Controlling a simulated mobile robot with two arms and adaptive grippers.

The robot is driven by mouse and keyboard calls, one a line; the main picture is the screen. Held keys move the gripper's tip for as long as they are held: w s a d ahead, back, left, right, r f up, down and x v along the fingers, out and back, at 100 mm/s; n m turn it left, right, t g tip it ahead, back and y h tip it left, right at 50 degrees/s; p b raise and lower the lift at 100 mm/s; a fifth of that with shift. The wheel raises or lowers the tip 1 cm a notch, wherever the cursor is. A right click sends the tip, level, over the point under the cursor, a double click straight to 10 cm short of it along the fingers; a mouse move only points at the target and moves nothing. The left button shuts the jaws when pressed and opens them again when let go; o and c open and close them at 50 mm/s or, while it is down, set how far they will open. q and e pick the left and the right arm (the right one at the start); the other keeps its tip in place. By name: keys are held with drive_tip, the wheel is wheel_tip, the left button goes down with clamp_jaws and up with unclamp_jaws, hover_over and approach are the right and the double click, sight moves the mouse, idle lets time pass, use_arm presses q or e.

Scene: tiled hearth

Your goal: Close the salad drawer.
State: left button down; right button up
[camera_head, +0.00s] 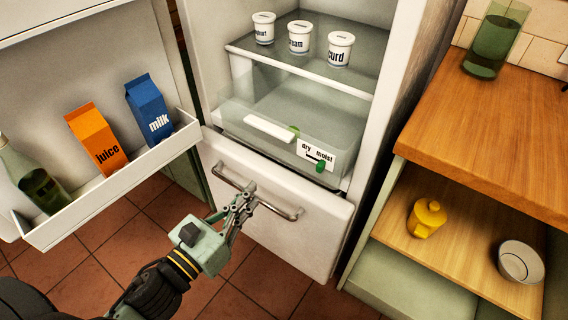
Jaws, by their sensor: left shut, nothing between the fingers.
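The salad drawer (240,128) is a clear bin low in the open fridge. It sticks out past the shelf above it. Its front has a white handle strip (269,129) and a white label reading "dry" and "moist" with a green slider (320,166). A small green item shows through the clear front. My left gripper (247,190) is shut and empty. It is in front of the lower white freezer drawer, by its metal bar handle (284,212), below the salad drawer. I cannot tell whether it touches the bar. My right gripper is not in view.
The open fridge door at left holds a juice carton (96,138), a milk carton (149,108) and a green bottle (36,180). Three white tubs stand on the glass shelf (352,75). A wooden counter (480,120) with a lower shelf stands at right. Tiled floor is clear between.

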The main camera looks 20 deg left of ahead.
sight(291, 150)
use_arm(q)
drive_tip(key=x, duration=1.3)
drive_tip(key=shift+w+d+f, duration=0.1)
drive_tip(key=shift+w, duration=0.3)
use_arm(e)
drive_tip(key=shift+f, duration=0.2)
